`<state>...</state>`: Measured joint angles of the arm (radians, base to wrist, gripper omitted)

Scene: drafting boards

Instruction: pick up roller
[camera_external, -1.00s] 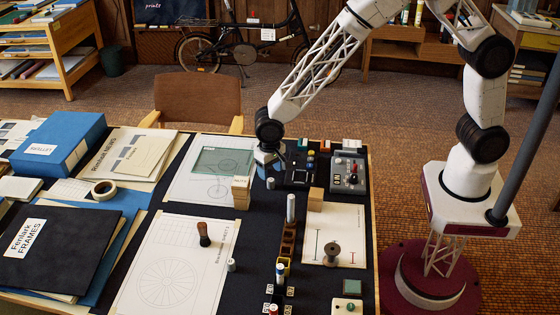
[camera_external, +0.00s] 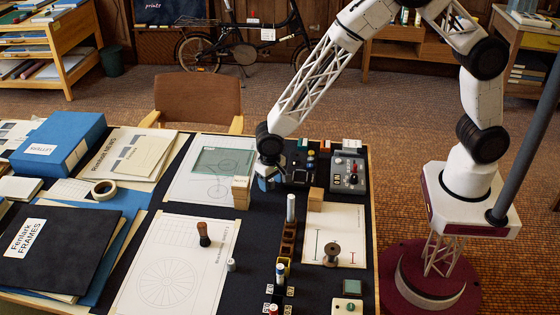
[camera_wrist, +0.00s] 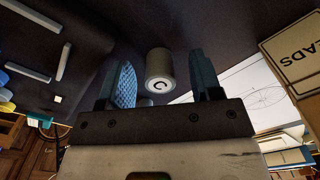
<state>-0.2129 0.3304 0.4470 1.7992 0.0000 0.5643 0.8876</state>
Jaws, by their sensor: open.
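A short grey cylinder (camera_wrist: 159,66), which looks like the roller, stands on the dark mat in the wrist view. Its pale end carries a dark curved mark. My gripper (camera_wrist: 162,84) is open, with one blue-grey finger on each side of the cylinder and a visible gap to both. In the external view my gripper (camera_external: 267,183) is low over the mat at the back middle of the table. Its fingers and wrist hide the cylinder there.
A wooden block (camera_external: 241,190) stands close left of my gripper, and another block (camera_external: 316,198) stands to the right. A dark tray (camera_external: 298,174) and a grey control box (camera_external: 348,173) lie to the right. A white cylinder (camera_external: 291,207) stands nearer the front.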

